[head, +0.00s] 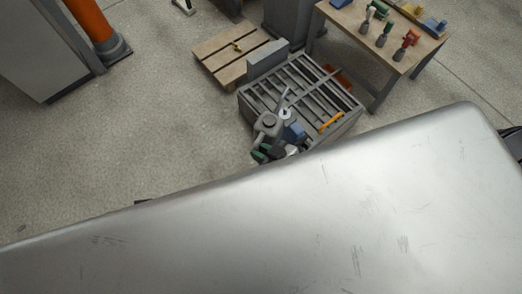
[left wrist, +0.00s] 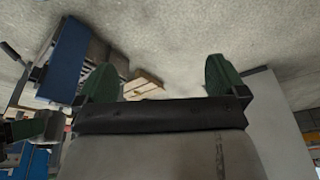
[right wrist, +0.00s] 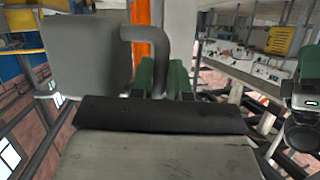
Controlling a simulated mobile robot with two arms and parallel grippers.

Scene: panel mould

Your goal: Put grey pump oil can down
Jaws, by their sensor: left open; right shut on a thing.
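The grey pump oil can (head: 267,123) shows in the head view over the near left part of a slatted grey crate, with its thin lever or spout pointing up. My right gripper (head: 262,151) is at its near side. In the right wrist view the can (right wrist: 88,62) has a bent grey tube, and the green fingers of my right gripper (right wrist: 164,80) are close together, shut on it. Whether the can touches the slats cannot be told. My left gripper (left wrist: 162,82) is open, its green fingers wide apart with nothing between them.
The slatted crate (head: 268,83) also bears an orange bar (head: 331,121) and a blue piece (head: 295,133). A workbench (head: 402,66) with hand tools stands behind right, a wooden pallet (head: 222,60) behind left. A scratched metal surface (head: 270,220) hides the foreground.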

